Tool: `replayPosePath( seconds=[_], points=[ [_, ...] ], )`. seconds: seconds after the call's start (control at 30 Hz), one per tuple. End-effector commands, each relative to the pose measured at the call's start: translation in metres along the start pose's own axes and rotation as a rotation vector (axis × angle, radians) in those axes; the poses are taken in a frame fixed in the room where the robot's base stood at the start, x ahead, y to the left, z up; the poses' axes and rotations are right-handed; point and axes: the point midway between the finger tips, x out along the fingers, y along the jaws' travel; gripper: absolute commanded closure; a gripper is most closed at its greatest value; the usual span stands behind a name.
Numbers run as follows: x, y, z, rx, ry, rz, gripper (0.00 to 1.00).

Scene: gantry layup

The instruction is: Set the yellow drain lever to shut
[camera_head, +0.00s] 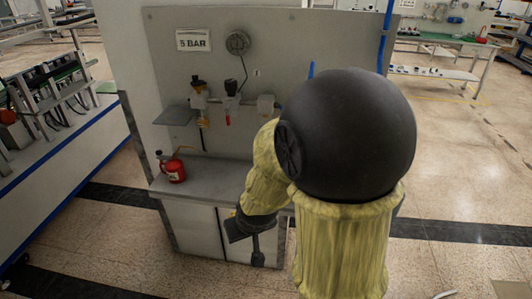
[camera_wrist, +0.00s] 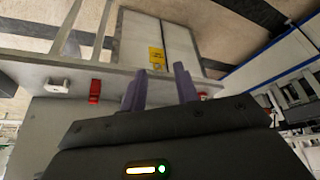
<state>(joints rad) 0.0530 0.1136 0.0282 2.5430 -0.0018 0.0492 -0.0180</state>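A small yellow-orange part (camera_head: 203,122), apparently the drain lever, hangs beneath the left amber-bowled unit (camera_head: 199,98) on the grey panel. Its exact setting is too small to tell. My gripper (camera_head: 251,240) is low in front of the cabinet, below the shelf and well apart from the lever; my arm partly hides it. In the wrist view, my gripper (camera_wrist: 160,75) has two purple fingers spread apart with nothing held between them. I cannot surely pick out the lever in the wrist view.
A black-topped unit with a red lower part (camera_head: 230,102) and a pale unit (camera_head: 265,104) hang to the right. A red oil can (camera_head: 173,169) stands on the shelf (camera_head: 210,178). A gauge (camera_head: 237,42) and a 5 BAR sign (camera_head: 193,40) are above. A yellow label (camera_wrist: 156,54) marks the cabinet.

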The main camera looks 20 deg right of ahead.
Motion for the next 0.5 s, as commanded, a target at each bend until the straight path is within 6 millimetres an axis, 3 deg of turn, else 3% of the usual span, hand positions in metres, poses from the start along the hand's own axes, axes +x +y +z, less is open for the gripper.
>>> replayPosePath(
  seconds=[0.03,0.2,0.5],
  points=[
    [0.015,0.004,-0.01,0.004,0.05,0.006,0.69],
    [0.047,0.021,-0.052,0.011,0.258,0.036,0.69],
    [0.081,0.064,-0.107,0.036,0.621,0.139,0.69]
  ],
)
